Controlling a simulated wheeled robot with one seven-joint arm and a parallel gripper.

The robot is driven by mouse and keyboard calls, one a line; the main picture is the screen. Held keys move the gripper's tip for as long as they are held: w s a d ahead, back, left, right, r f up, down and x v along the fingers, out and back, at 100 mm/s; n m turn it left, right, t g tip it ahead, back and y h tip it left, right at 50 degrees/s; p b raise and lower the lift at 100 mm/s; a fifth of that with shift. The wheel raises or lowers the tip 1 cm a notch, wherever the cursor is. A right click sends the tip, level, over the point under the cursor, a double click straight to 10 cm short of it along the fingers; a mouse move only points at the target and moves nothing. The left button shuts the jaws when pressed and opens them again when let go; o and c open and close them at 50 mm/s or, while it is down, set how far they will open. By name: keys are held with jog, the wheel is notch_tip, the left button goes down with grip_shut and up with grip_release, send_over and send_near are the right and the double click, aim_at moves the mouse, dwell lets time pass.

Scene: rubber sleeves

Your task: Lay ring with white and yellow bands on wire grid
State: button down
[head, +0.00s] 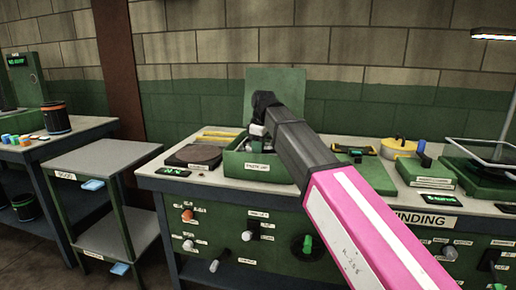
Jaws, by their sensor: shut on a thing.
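My gripper (257,132) is small and dark at the far end of my arm, pointing down over the open green box (262,172) on the bench. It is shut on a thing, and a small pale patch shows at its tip. I cannot make out whether this is the ring with white and yellow bands; its bands are not visible. A dark square plate (194,156) lies left of the box. A framed panel (492,150) stands at the far right. I cannot tell whether either is the wire grid.
A yellow roll (398,147) and green cases (426,173) lie right of my arm. Yellow bars (216,136) lie behind the dark plate. A grey two-level cart (100,158) stands left of the bench (160,181). A side table (60,141) holds small coloured pieces.

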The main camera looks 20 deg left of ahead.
jog(key=shift+f, duration=0.15)
jog(key=c, duration=1.2)
grip_release()
jog(key=r, duration=0.4)
jog(key=d+r, duration=0.1)
jog(key=r, duration=0.7)
jog(key=shift+d+r, duration=0.1)
jog(key=shift+d, duration=0.1)
